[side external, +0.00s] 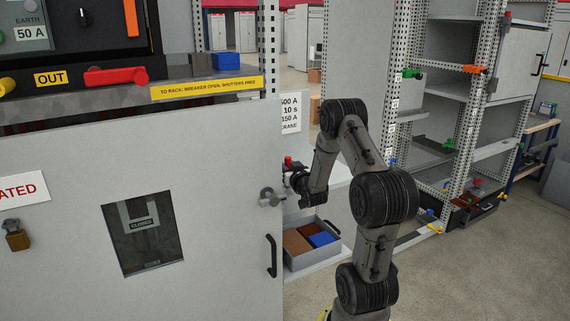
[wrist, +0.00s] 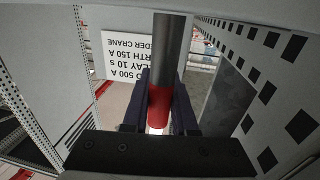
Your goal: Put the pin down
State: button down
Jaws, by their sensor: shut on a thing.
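The pin (wrist: 166,50) is a grey metal rod with a red end section. In the wrist view it runs from the top edge down between the two dark fingers of my gripper (wrist: 160,108), which is shut on the red part. In the side view my gripper (side external: 296,178) is beside the right edge of the large grey cabinet door (side external: 215,215). A small red piece (side external: 288,161) shows at the gripper there.
A grey tray (side external: 313,259) with brown and blue compartments is on the shelf below my gripper. A round grey fitting (side external: 269,196) is at the door edge, above a black handle (side external: 271,256). A white sign (side external: 291,113) hangs behind. Perforated posts and open shelves stand at the right.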

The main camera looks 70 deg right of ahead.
dwell(0.3)
jog(key=c, duration=0.7)
grip_release()
jog(key=shift+f, duration=0.1)
jog(key=shift+s+a+r, duration=0.15)
jog(key=shift+s+r, duration=0.05)
jog(key=v, duration=0.7)
jog(key=shift+a, duration=0.1)
